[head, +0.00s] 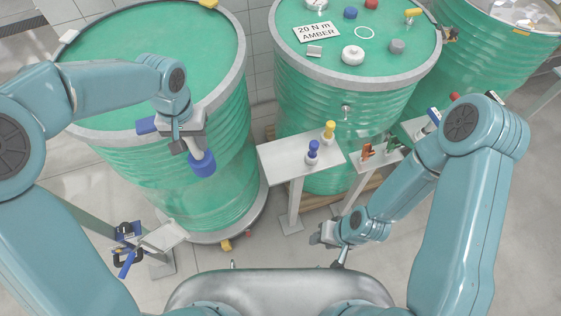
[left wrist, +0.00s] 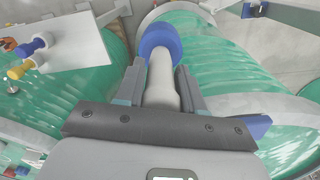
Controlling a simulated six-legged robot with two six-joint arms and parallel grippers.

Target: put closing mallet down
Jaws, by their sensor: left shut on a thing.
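The closing mallet (head: 202,163) has a blue end on a pale grey cylinder. My left gripper (head: 183,138) is shut on it, in front of the near side of the left drum. In the left wrist view the blue end (left wrist: 160,38) sticks out beyond the fingers, with the grey part (left wrist: 161,85) between them. A blue piece (head: 147,125) shows on the gripper's other side; its join to the mallet is hidden. My right gripper (head: 335,240) is low at the centre right, and its jaws are too small to judge.
The left green drum (head: 215,120) and middle drum (head: 345,110) stand behind. A pale stand (head: 283,170) bears blue and yellow-topped pieces. Orange and green tools sit on a stand to its right. A small low stand (head: 165,236) at lower left has blue-black tools beside it.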

